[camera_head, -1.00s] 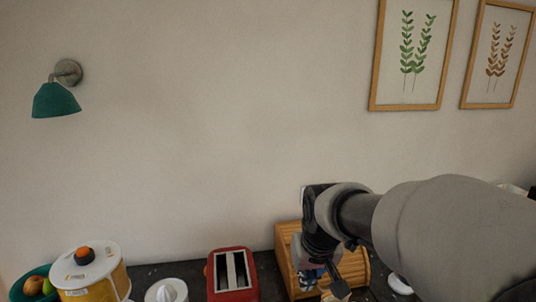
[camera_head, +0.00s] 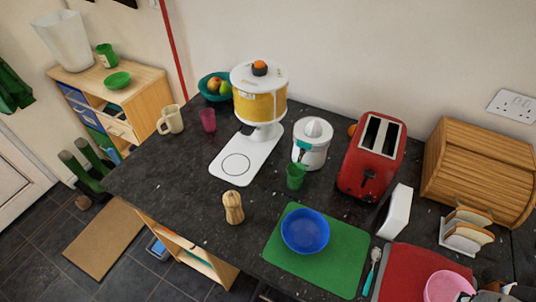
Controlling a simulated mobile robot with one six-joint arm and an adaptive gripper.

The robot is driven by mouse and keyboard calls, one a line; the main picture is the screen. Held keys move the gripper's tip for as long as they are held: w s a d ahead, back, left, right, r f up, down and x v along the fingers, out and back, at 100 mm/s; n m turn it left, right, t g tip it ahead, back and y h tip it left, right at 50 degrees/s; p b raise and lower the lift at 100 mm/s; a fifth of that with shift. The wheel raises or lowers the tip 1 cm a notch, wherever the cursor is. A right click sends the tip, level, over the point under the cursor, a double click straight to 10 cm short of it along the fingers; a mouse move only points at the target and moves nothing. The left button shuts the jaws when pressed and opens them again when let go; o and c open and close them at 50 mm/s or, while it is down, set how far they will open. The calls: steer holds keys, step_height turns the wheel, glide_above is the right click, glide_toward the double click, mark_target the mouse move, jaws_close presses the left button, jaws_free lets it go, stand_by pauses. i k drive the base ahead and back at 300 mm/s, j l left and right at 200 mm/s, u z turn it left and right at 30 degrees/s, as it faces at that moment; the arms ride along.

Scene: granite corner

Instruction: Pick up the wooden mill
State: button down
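The wooden mill (camera_head: 232,208) stands upright on the dark speckled counter (camera_head: 180,190), near its front edge and left of the green mat (camera_head: 335,262). It is pale wood with a rounded top, and nothing covers it. At the bottom right corner, dark and grey parts of my arm's end, apparently my gripper (camera_head: 492,291), show beside the pink bowl (camera_head: 446,287). They are cut off by the frame edge and far to the right of the mill. I cannot see whether the fingers are open.
A blue bowl (camera_head: 304,232) sits on the green mat. Behind the mill stand a white-and-yellow dispenser (camera_head: 259,103), a green cup (camera_head: 296,176), a citrus juicer (camera_head: 313,146) and a red toaster (camera_head: 372,157). A beige mug (camera_head: 171,120) stands back left. Counter around the mill is clear.

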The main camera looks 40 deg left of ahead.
mark_target(236, 216)
steer(key=u, duration=2.05)
steer(key=i+l+u, duration=0.15)
steer(key=k, duration=0.05)
